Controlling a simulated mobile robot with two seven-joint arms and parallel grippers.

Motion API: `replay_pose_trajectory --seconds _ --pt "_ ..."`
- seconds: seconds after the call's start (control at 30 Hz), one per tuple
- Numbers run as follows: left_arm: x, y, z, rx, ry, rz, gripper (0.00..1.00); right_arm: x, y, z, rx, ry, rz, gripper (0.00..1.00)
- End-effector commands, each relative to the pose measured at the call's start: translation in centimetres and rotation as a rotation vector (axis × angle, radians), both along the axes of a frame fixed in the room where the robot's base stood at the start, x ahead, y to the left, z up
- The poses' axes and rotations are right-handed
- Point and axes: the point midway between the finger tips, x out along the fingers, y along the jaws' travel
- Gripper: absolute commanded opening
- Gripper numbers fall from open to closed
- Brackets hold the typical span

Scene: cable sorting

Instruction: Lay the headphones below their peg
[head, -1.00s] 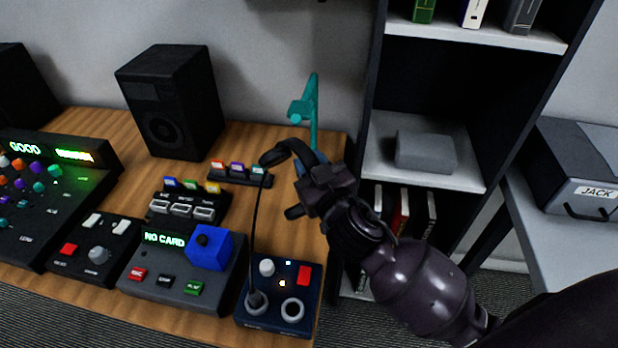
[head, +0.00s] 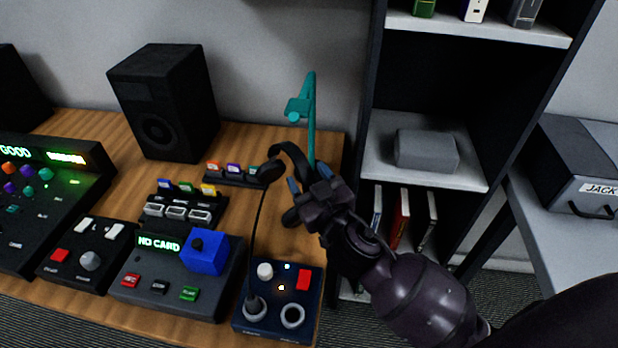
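The black headphones (head: 285,151) are near the table's right edge, in front of and a little left of the teal peg stand (head: 311,125). One ear cup (head: 272,172) faces left; another dark rounded part shows below the gripper. My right gripper (head: 308,178) is at the headphones, its blue fingertips apart with the band running between them. I cannot tell whether the fingers press on the band, or whether the headphones touch the table. My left gripper is out of view.
A dark blue box (head: 282,337) with a thin cable stands in front. Left are card holders (head: 235,179), a card device (head: 160,302), a mixer (head: 60,205) and a speaker (head: 165,100). A shelf unit (head: 375,75) stands right, beyond a narrow strip of bare wood.

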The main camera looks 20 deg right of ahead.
Motion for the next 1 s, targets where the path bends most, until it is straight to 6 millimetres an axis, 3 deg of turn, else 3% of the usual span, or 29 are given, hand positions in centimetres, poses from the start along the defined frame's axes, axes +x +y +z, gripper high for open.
replay_pose_trajectory --seconds 0.37,1.0 --pt "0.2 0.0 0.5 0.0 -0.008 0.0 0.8 -0.3 0.0 0.4 -0.001 -0.001 0.001 0.57" --pt "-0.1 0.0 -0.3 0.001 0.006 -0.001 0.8 -9.3 -0.3 -0.3 0.001 0.004 -0.002 0.57"
